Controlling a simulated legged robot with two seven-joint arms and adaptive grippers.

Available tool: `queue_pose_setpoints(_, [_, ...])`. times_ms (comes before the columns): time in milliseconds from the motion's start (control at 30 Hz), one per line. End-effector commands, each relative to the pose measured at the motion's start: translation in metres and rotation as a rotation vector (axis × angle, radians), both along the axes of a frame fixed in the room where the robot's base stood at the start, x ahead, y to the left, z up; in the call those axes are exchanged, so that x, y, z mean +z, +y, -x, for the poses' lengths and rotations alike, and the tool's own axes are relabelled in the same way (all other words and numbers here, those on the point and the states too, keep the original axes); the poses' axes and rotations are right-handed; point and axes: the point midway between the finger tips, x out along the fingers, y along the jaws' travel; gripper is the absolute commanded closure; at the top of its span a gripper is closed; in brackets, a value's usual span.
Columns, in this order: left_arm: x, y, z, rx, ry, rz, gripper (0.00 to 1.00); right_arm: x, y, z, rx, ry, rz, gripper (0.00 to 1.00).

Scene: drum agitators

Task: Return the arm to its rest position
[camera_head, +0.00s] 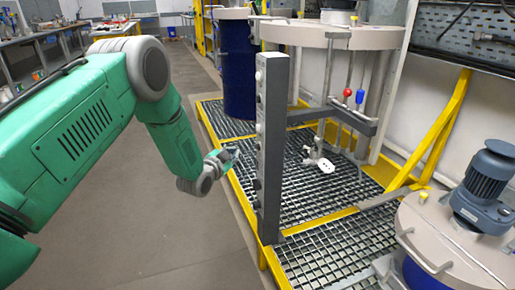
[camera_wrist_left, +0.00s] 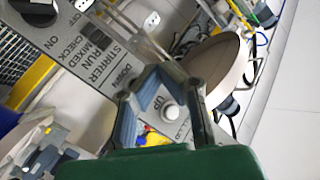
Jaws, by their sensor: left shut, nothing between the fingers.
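My left arm (camera_head: 75,125) is green and reaches in from the left in the head view. My left gripper (camera_head: 229,154) is shut and empty, just left of the tall grey control post (camera_head: 270,150). A white round button (camera_wrist_left: 172,113) beside UP shows between the fingers. I cannot tell whether any finger touches the panel. My right gripper is not in view.
A motor (camera_head: 485,180) sits on a drum at right. Open grey floor (camera_head: 140,210) lies left of the platform. Workbenches (camera_head: 40,42) stand far left.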

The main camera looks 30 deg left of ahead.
Motion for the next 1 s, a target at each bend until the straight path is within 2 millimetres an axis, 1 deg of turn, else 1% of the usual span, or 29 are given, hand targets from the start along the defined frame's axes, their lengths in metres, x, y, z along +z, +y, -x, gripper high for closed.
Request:
queue_pose_setpoints(267, [-0.001,-0.002,0.001,-0.001,0.005,0.003,1.00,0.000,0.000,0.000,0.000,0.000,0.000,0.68])
queue_pose_setpoints(367, [-0.013,-0.012,0.010,-0.004,0.050,0.031,1.00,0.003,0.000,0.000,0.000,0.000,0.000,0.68])
queue_pose_setpoints(467, [-0.038,-0.033,0.034,-0.007,0.151,0.095,1.00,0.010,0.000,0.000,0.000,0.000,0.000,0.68])
queue_pose_setpoints(500, [-0.051,-0.044,0.049,-0.005,0.207,0.128,1.00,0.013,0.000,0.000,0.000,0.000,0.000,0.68])
queue_pose_setpoints(567, [-0.070,-0.062,0.075,0.001,0.299,0.182,1.00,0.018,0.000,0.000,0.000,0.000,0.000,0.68])
queue_pose_setpoints(600, [-0.083,-0.073,0.094,0.009,0.363,0.217,1.00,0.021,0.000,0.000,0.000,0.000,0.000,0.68])
queue_pose_setpoints(667, [-0.100,-0.089,0.124,0.026,0.459,0.266,1.00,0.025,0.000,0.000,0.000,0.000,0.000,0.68])
queue_pose_setpoints(700, [-0.110,-0.099,0.146,0.037,0.522,0.295,1.00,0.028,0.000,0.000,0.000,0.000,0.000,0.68])
queue_pose_setpoints(733, [-0.117,-0.105,0.162,0.050,0.569,0.317,1.00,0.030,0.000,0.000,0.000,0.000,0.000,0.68])
queue_pose_setpoints(767, [-0.123,-0.112,0.179,0.062,0.615,0.336,1.00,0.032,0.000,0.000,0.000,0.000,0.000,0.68])
queue_pose_setpoints(800, [-0.130,-0.119,0.202,0.079,0.679,0.360,1.00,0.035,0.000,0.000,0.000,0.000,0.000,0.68])
queue_pose_setpoints(867, [-0.139,-0.130,0.238,0.111,0.771,0.393,1.00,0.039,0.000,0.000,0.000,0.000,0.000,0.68])
queue_pose_setpoints(900, [-0.143,-0.136,0.262,0.134,0.832,0.411,1.00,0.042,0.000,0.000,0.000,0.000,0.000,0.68])
queue_pose_setpoints(967, [-0.146,-0.144,0.299,0.172,0.921,0.435,1.00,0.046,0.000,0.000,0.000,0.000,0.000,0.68])
queue_pose_setpoints(1000, [-0.147,-0.148,0.323,0.199,0.980,0.448,1.00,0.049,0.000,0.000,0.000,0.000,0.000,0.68])
